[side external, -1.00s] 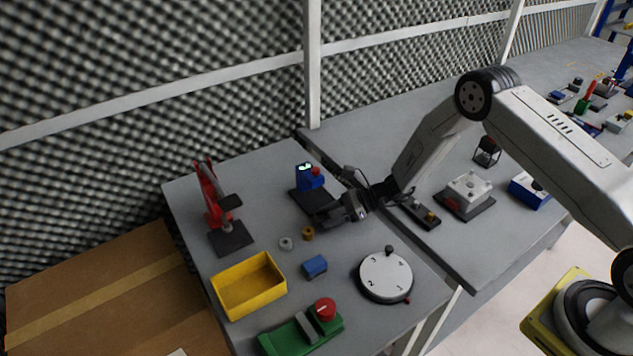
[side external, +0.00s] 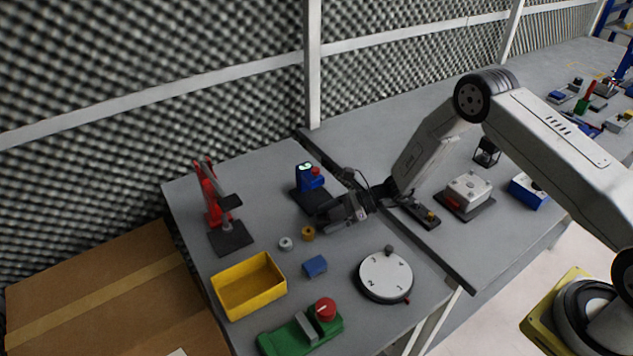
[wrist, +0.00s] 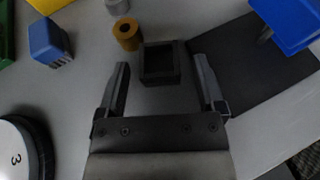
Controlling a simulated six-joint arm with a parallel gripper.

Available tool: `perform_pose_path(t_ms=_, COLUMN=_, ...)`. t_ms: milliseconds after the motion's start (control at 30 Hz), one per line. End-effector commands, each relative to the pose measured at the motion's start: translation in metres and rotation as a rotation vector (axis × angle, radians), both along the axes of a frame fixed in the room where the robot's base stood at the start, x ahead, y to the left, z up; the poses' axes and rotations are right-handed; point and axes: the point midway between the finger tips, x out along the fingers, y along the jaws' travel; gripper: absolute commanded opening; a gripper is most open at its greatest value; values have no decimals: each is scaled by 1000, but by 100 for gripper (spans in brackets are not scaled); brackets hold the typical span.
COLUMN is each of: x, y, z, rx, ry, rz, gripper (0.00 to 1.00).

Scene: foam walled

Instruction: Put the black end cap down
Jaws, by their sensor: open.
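The black end cap (wrist: 146,65) is a small, square, open-faced dark piece. In the wrist view it sits on the grey table between my fingertips, with a gap on each side. My gripper (wrist: 160,66) is open and does not appear to touch it. In the side external view my gripper (side external: 334,216) is low over the table beside the dark base of the blue device, and I cannot pick out the cap clearly there.
Close by are a brass bushing (side external: 308,233), a grey bushing (side external: 286,243), a blue block (side external: 315,266) and the blue device (side external: 310,178). A numbered dial (side external: 386,273), yellow bin (side external: 248,298), red press (side external: 212,205) and green fixture (side external: 275,344) stand around.

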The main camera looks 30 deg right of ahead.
Motion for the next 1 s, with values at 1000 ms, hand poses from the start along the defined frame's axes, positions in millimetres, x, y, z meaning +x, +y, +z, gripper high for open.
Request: perform_pose_path(t_ms=1000, x=-41, y=-99, z=47, rx=0, ry=0, rz=-1, gripper=87)
